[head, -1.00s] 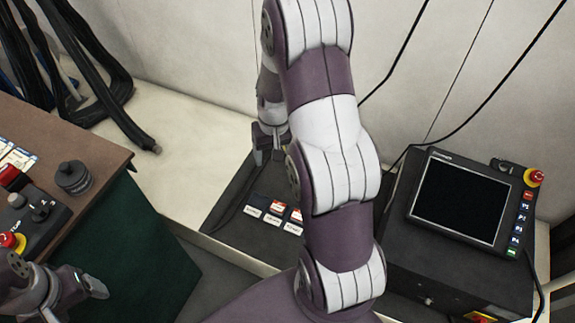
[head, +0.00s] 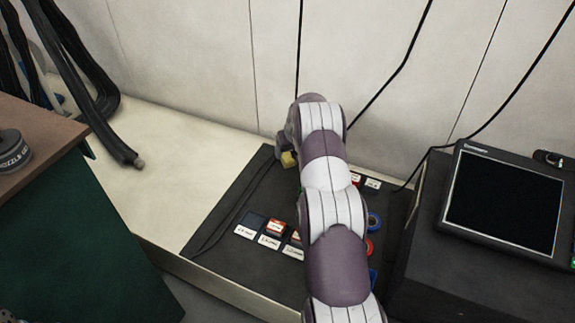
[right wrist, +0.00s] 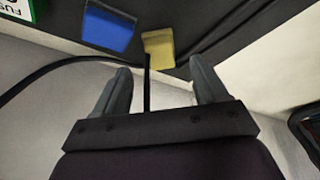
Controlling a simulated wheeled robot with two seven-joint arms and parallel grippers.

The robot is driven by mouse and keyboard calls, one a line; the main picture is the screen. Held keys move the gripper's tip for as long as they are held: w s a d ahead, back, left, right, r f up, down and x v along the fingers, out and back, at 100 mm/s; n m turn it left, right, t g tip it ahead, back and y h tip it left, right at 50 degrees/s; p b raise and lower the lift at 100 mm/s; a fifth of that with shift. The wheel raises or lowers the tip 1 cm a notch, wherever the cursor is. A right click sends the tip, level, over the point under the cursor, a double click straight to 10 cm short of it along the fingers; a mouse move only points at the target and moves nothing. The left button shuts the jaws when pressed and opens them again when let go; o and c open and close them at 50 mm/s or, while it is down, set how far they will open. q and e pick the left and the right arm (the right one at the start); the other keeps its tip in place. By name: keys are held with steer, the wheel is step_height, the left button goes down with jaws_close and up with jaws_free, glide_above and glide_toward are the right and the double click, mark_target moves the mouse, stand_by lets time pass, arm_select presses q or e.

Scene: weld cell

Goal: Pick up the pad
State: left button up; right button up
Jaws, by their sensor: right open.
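A small yellow pad (head: 289,159) lies at the back of the dark mat in the head view, partly hidden beside my right arm. In the right wrist view the yellow pad (right wrist: 158,48) sits just beyond the fingertips, about midway between them. My right gripper (right wrist: 160,69) is open with nothing held; a gap shows between its fingers and the pad. In the head view its fingers are mostly hidden by my own arm. My left gripper is not in view.
A blue block (right wrist: 108,30) lies beside the pad. A black cable (right wrist: 75,61) crosses the right wrist view close to the fingers. The dark mat (head: 222,222) bears labelled cards and rolls. A screen unit (head: 503,203) stands at the right, a brown-topped cabinet (head: 50,135) at the left.

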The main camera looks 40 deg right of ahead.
mark_target(288, 157)
steer(key=b+x, duration=0.2)
steer(key=x, duration=0.3)
steer(key=shift+s+a+b, duration=0.1)
steer(key=shift+s+b, duration=0.05)
steer(key=shift+b, duration=0.2)
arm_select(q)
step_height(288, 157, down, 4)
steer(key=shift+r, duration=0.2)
arm_select(e)
steer(key=shift+r, duration=0.15)
steer(key=c, duration=1.2)
step_height(288, 157, up, 4)
steer(key=p, duration=0.3)
steer(key=shift+r, duration=0.25)
arm_select(q)
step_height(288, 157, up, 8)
steer(key=p, duration=0.5)
arm_select(e)
steer(key=s+d+r, duration=0.3)
steer(key=s+r, duration=0.3)
steer(key=s, duration=0.5)
steer(key=shift+d+r, duration=0.2)
steer(key=shift+d, duration=0.15)
